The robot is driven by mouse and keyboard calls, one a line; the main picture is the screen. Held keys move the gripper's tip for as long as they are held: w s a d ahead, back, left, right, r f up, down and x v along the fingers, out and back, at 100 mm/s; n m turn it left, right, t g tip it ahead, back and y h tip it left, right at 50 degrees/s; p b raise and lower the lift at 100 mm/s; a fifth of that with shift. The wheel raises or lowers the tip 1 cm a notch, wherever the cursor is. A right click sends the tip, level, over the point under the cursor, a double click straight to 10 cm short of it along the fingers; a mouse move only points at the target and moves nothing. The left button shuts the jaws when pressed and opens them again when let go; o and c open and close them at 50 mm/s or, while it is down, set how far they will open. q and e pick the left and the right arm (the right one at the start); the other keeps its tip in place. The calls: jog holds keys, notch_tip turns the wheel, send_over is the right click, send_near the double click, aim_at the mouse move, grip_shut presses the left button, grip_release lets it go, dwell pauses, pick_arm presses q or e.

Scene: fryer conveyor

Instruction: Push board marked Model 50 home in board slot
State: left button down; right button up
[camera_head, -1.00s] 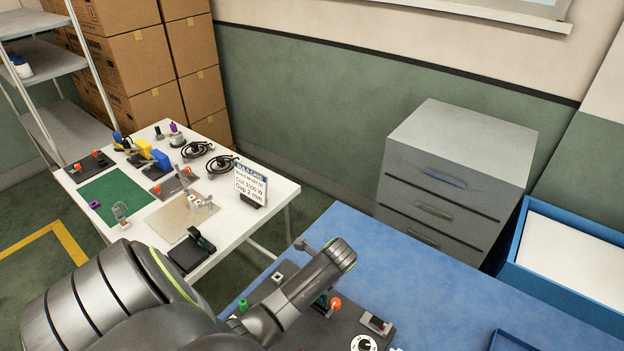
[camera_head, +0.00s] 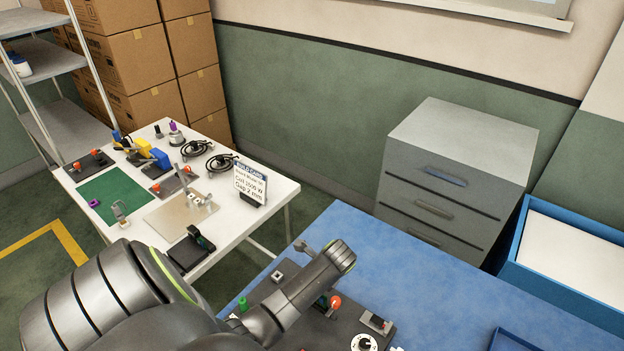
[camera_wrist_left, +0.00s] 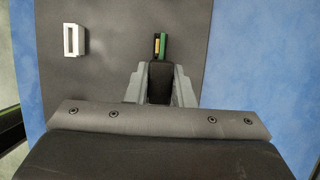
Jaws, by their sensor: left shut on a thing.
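In the left wrist view my left gripper (camera_wrist_left: 160,72) points down over a dark grey panel (camera_wrist_left: 110,35). It is shut on a thin upright board (camera_wrist_left: 166,46), which shows a green edge and a gold strip at the fingertips. The marking on the board cannot be read. The board slot is hidden by the fingers and the board, so I cannot tell how deep the board sits. In the head view my left arm covers the fingertips and most of the panel, which also shows there (camera_head: 340,340). My right gripper is not in view.
The panel lies on a blue-topped table (camera_head: 450,290) and carries a red knob (camera_head: 335,301), a white dial (camera_head: 363,343) and a green part (camera_head: 243,304). A white table (camera_head: 270,190) with a build card (camera_head: 251,181) and several parts stands behind left. Grey drawers (camera_head: 450,170) stand behind.

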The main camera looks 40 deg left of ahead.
pick_arm(q)
jog(key=shift+f+b, duration=0.4)
jog(key=shift+f, duration=0.45)
jog(key=c, duration=1.2)
grip_release()
jog(key=shift+o, duration=0.2)
jog(key=shift+r, duration=0.1)
jog(key=shift+p+v, duration=0.85)
jog(key=shift+v, duration=2.15)
